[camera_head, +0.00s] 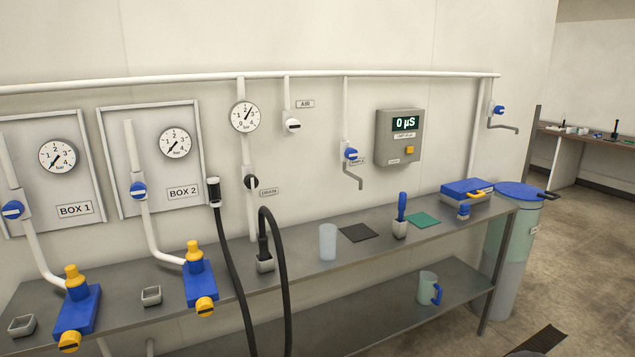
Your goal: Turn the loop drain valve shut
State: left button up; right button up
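A valve with a round black knob (251,182) sits on the vertical white pipe below the middle pressure gauge (244,117). The small label (268,192) to its right appears to read DRAIN. A light mark shows on the knob, but it is too small to tell whether the valve is open or shut. The black hose (282,262) arches from a holder on the bench just below the valve. Neither of my grippers is in view, and nothing touches the valve.
A steel bench (315,262) runs along the wall under the valve. It bears a clear cup (327,242), blue fittings with yellow caps (200,280), and a blue box (467,191). Another black hose (228,255) hangs left of the valve. A blue-lidded bin (512,250) stands right.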

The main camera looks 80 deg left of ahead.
aim_at(251, 181)
jog(key=z, duration=0.35)
jog(key=i, duration=0.5)
jog(key=u, duration=2)
jog(key=i, duration=0.2)
jog(key=u, duration=2)
jog(key=k, duration=0.6)
jog(key=u, duration=0.3)
jog(key=i, duration=1.65)
jog(key=z, duration=0.35)
